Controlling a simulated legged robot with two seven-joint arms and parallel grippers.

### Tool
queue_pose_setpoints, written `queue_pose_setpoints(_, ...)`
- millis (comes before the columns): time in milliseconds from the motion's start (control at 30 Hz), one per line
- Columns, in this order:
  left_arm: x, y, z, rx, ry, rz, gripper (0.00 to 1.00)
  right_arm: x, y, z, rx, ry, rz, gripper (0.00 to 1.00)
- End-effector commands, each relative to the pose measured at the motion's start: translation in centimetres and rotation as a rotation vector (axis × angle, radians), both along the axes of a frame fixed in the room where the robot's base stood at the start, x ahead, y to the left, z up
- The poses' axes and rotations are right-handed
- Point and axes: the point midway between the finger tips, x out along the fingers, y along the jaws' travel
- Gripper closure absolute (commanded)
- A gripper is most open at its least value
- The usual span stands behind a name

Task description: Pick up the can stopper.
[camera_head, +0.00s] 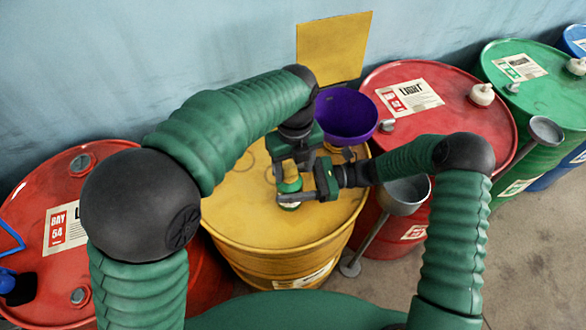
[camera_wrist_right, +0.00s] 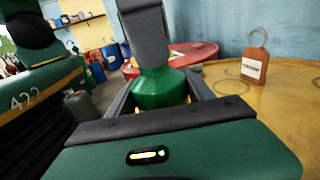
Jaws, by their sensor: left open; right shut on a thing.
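A small green can (camera_head: 289,187) stands over the yellow drum's lid in the head view. Its yellowish top, which looks like the can stopper (camera_head: 291,171), is partly hidden by my left gripper. My right gripper (camera_head: 287,199) is shut on the can's body from the right. The can's green shoulder (camera_wrist_right: 160,88) shows between its fingers in the right wrist view. My left gripper (camera_head: 287,172) is open and comes down from above, around or just beside the stopper. In the right wrist view its dark finger (camera_wrist_right: 145,35) hides the can's top.
The yellow drum (camera_head: 235,220) is below both grippers. A purple funnel (camera_head: 346,115) stands behind them. Red drums flank it, with a green drum (camera_head: 541,85) farther right. A brown tag (camera_wrist_right: 255,62) stands on the yellow lid.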

Motion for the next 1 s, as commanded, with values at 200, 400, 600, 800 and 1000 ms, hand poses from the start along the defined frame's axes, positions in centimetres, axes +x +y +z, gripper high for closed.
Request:
queue_pose_setpoints(200,0.0,0.0,0.1,-0.001,0.000,0.000,0.59,0.0,0.0,0.0,-0.001,0.000,0.000,0.97)
queue_pose_setpoints(400,0.0,0.0,0.1,-0.001,0.000,0.000,0.85,0.0,0.0,0.0,0.000,0.000,0.000,0.97)
queue_pose_setpoints(600,0.0,0.0,0.1,0.000,0.000,0.000,1.00,0.0,0.0,0.0,0.000,0.000,0.000,0.97)
queue_pose_setpoints(800,0.0,0.0,0.0,0.001,0.001,0.000,1.00,0.0,0.0,0.0,0.000,0.001,0.000,0.97)
queue_pose_setpoints(1000,0.1,0.0,1.5,-0.003,-0.002,0.001,1.00,0.0,0.0,0.0,0.000,0.000,0.000,0.97)
